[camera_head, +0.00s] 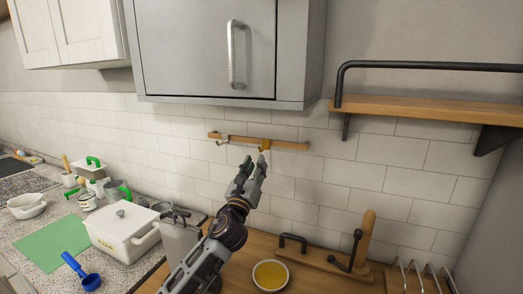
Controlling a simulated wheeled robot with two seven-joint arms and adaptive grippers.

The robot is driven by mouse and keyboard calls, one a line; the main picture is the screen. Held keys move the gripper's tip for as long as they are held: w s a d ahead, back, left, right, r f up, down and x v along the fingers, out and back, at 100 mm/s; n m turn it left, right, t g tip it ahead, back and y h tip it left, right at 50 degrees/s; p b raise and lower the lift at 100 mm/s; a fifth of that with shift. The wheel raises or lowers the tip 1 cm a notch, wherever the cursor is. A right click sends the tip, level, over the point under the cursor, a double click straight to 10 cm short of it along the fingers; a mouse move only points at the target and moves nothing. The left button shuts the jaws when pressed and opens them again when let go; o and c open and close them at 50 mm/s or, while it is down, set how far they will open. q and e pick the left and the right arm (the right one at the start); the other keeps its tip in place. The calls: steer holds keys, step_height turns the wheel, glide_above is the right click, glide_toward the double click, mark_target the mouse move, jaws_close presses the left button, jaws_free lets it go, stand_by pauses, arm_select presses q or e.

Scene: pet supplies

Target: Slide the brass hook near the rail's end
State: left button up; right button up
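A short wooden rail (240,139) runs along the white tiled wall under the grey cabinet, sloping slightly down to the right in the picture. The brass hook (265,144) hangs on the rail, right of its middle. A pale hook (222,141) hangs nearer the rail's left end. My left gripper (254,161) points up at the wall just below the brass hook. Its fingers stand apart, with nothing seen between them. I cannot tell whether a fingertip touches the hook. My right gripper is out of view.
A grey cabinet (190,50) hangs above the rail, and a wooden shelf (430,108) with a black bar is at right. Below are a bowl of yellow contents (270,275), a wooden stand with black hooks (335,262) and a white lidded bin (122,228). The wall around the rail is clear.

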mark_target(262, 150)
arm_select(q)
steer(key=shift+p+x, duration=0.5)
steer(key=shift+x, duration=3.3)
jaws_close()
